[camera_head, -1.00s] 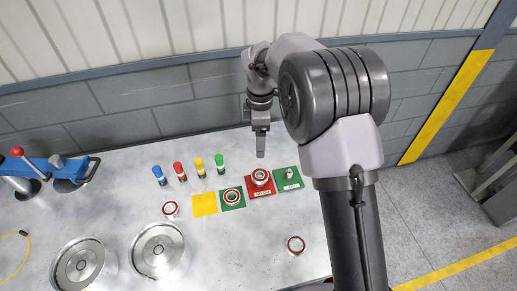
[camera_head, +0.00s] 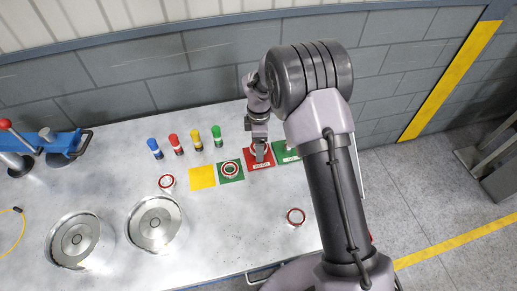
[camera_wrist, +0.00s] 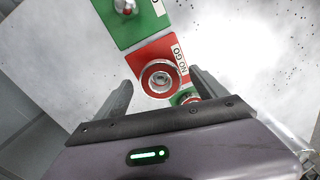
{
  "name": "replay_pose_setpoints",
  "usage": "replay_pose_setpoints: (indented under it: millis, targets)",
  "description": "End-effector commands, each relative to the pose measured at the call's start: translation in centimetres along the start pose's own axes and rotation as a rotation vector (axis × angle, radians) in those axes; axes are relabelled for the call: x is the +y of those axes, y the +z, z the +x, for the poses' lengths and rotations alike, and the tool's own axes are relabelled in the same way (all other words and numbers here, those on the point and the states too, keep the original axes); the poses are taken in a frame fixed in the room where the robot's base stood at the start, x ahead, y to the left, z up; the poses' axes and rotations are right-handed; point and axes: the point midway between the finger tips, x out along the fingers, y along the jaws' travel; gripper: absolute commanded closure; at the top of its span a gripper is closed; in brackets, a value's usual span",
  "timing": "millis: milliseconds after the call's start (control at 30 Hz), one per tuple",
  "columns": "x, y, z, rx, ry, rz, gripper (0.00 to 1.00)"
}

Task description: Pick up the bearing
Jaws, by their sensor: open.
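A bearing-like ring with a red rim and silver middle (camera_wrist: 160,79) sits on the red NO GO pad (camera_wrist: 145,53) in the wrist view. My gripper (camera_wrist: 162,92) is open, its two fingers standing apart on either side of the ring in the picture, with nothing held. In the head view my gripper (camera_head: 260,153) is over the red pad (camera_head: 250,161) and hides most of the ring there. Similar rings lie on a green pad (camera_head: 230,169), on the bare table at left (camera_head: 166,182) and nearer the front edge (camera_head: 295,216). Which one is meant cannot be told.
A yellow pad (camera_head: 202,178) and several coloured cylinders (camera_head: 196,139) are left of my gripper. Two round metal parts (camera_head: 155,224) (camera_head: 78,240) stand at the front left. A blue clamp device (camera_head: 55,145) is at the far left. The wall (camera_head: 110,82) is behind.

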Motion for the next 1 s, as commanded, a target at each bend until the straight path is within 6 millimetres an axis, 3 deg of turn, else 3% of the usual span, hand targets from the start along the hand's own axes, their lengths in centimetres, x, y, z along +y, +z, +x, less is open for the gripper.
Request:
replay_pose_setpoints:
  millis: [167, 500, 600, 833, 1000]
  targets:
    - [0.0, 0.0, -0.1, 0.0, 0.001, 0.0, 0.19]
    - [0.0, 0.0, -0.1, 0.0, 0.001, 0.0, 0.85]
    - [0.1, 0.0, -0.1, 0.0, 0.001, 0.0, 1.0]
    - [0.1, 0.0, -0.3, 0.0, 0.002, 0.0, 1.0]
    - [0.1, 0.0, -1.9, 0.0, 0.003, 0.0, 1.0]
